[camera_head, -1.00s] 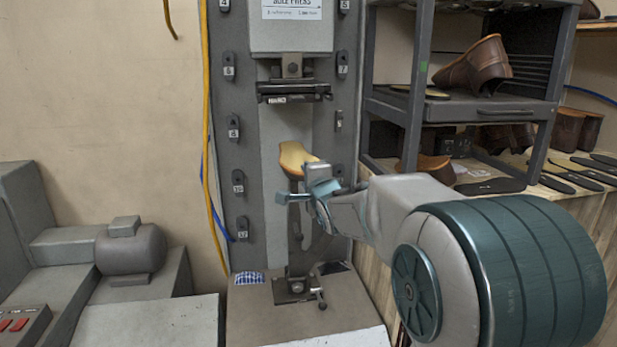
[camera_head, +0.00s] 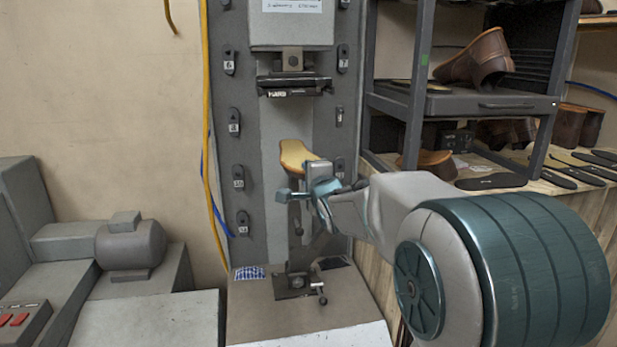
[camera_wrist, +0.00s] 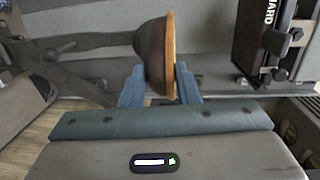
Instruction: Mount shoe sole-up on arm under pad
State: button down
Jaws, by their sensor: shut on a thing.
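A brown shoe with a tan sole (camera_head: 294,154) is held sole-up above the support arm (camera_head: 295,225) of the stitcher. The black pad (camera_head: 295,86) hangs above it with a clear gap. My gripper (camera_head: 312,187) is shut on the shoe from the right. In the wrist view the shoe (camera_wrist: 152,55) sits between the two blue fingers (camera_wrist: 160,88), its tan sole edge facing right towards the pad block (camera_wrist: 268,40). The support arm (camera_wrist: 85,45) shows on the left there. Whether the shoe touches the support arm cannot be told.
A dark shelf rack (camera_head: 460,103) with a brown shoe (camera_head: 474,60) stands close on the right. Several black soles lie on the wooden bench (camera_head: 520,190). A grey machine with a motor (camera_head: 130,245) is at left. Yellow and blue cables hang beside the stitcher column.

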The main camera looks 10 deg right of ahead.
jog(key=shift+f, duration=0.15)
jog(key=shift+f+b, duration=0.75)
jog(key=shift+b, duration=0.05)
jog(key=shift+f, duration=0.2)
dwell(0.4)
jog(key=shift+f+b, duration=0.5)
jog(key=shift+b, duration=0.05)
jog(key=shift+w, duration=0.25)
dwell(0.3)
jog(key=shift+w+f, duration=0.15)
jog(key=shift+w, duration=0.55)
dwell(0.3)
